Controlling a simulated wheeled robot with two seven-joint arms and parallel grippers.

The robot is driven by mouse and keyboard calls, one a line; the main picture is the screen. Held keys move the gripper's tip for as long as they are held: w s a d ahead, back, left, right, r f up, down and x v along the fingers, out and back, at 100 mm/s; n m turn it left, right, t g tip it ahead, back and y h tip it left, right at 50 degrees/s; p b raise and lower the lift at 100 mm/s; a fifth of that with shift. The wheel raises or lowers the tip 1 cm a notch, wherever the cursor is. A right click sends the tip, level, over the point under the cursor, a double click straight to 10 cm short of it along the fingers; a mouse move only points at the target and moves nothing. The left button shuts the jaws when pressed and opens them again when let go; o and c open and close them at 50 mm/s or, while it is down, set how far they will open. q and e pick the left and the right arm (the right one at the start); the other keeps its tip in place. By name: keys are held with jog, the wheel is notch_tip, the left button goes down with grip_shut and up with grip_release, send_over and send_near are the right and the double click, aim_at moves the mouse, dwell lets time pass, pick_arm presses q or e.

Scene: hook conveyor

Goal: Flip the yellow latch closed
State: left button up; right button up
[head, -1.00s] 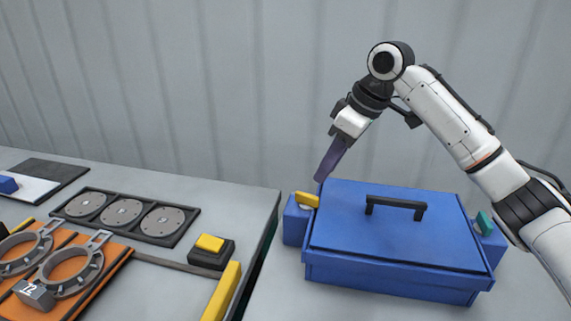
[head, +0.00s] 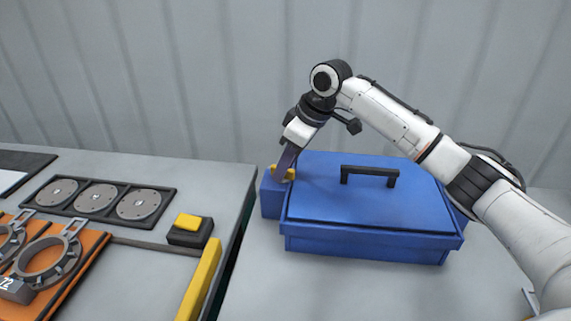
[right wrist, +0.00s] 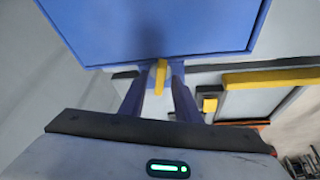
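The blue box (head: 375,205) has its lid down, with a black handle (head: 370,173) on top. The yellow latch (head: 289,176) is on the box's left side, above a blue side block (head: 271,198). My right gripper (head: 284,171) is at the latch, its fingers pointing down and partly covering it. In the right wrist view the two purple fingers of my right gripper (right wrist: 159,88) stand apart, with the yellow latch (right wrist: 160,76) between them. A gap shows on each side of it. I cannot tell whether the fingertips touch it. My left gripper is not in view.
The left table holds a black tray (head: 55,207) of grey discs, an orange board (head: 75,268) with grey rings, a yellow button on a black base (head: 189,238) and a yellow bar (head: 200,282). The grey surface in front of the box is clear.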

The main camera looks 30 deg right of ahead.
grip_shut()
jog(key=shift+w+n+g+y, duration=0.1)
jog(key=shift+n+g+y, duration=0.4)
jog(key=shift+n, duration=1.3)
grip_release()
jog(key=shift+d, duration=0.1)
jog(key=v, duration=1)
jog(key=shift+r+b, duration=0.15)
jog(key=shift+b, duration=0.2)
